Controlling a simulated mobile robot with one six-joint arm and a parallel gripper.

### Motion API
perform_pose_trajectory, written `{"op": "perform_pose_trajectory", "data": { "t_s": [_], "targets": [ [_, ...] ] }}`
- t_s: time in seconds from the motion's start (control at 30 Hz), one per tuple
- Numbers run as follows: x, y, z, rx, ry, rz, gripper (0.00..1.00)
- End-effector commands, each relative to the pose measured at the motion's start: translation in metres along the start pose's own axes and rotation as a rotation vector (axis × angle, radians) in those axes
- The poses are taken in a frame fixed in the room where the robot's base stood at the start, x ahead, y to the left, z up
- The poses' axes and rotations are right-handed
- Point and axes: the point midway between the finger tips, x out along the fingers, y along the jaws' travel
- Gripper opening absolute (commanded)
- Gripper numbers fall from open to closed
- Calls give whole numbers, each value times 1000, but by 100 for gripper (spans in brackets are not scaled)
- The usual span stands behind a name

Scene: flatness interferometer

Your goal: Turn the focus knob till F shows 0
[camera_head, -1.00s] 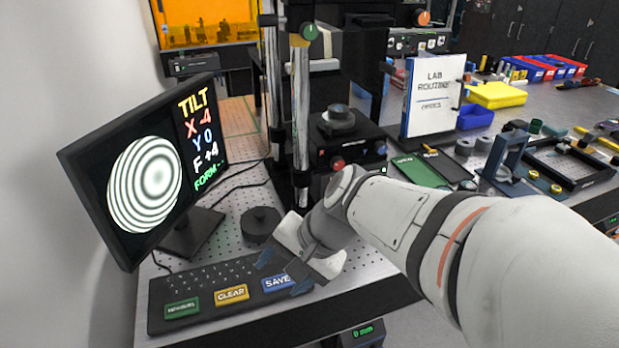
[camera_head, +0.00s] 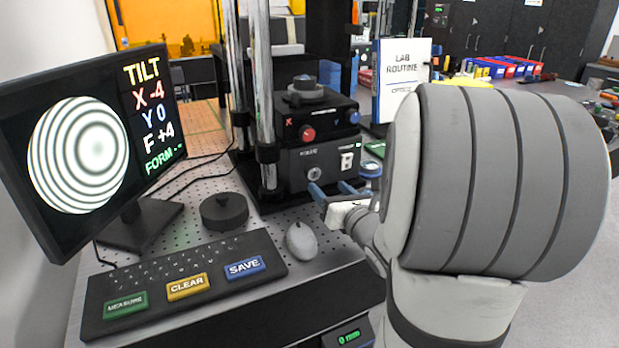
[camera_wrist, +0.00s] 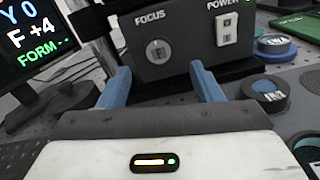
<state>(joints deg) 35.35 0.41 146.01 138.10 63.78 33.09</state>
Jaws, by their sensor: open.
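The focus knob (camera_wrist: 159,51) is a small round silver knob with a slot, under the FOCUS label on the dark box's front. It also shows in the head view (camera_head: 314,174). My gripper (camera_wrist: 160,70) is open, its blue fingers pointing at the box. In the wrist view the knob lies between the fingertips; contact cannot be told. The gripper also shows in the head view (camera_head: 332,189), partly behind my arm. The monitor (camera_head: 163,125) reads X -4, Y 0, F +4 and FORM --, beside a ring pattern. The wrist view cuts off part of this screen (camera_wrist: 35,35).
A power switch (camera_wrist: 227,29) sits right of the knob. A red knob (camera_head: 307,134) and a blue knob (camera_head: 354,117) are above. The keyboard (camera_head: 190,285), mouse (camera_head: 301,241) and a black round piece (camera_head: 224,211) lie on the perforated table.

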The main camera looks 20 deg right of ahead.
Motion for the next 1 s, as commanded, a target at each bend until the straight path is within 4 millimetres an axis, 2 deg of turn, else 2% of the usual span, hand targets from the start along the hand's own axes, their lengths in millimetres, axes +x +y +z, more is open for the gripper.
{"op": "perform_pose_trajectory", "data": {
  "t_s": [0.3,0.43,0.8,1.0],
  "targets": [
    [51,2,0,-1,3,5,59],
    [64,2,0,-1,2,5,59],
    [71,3,0,-3,2,5,59],
    [71,3,0,-3,2,6,43]
  ]
}}
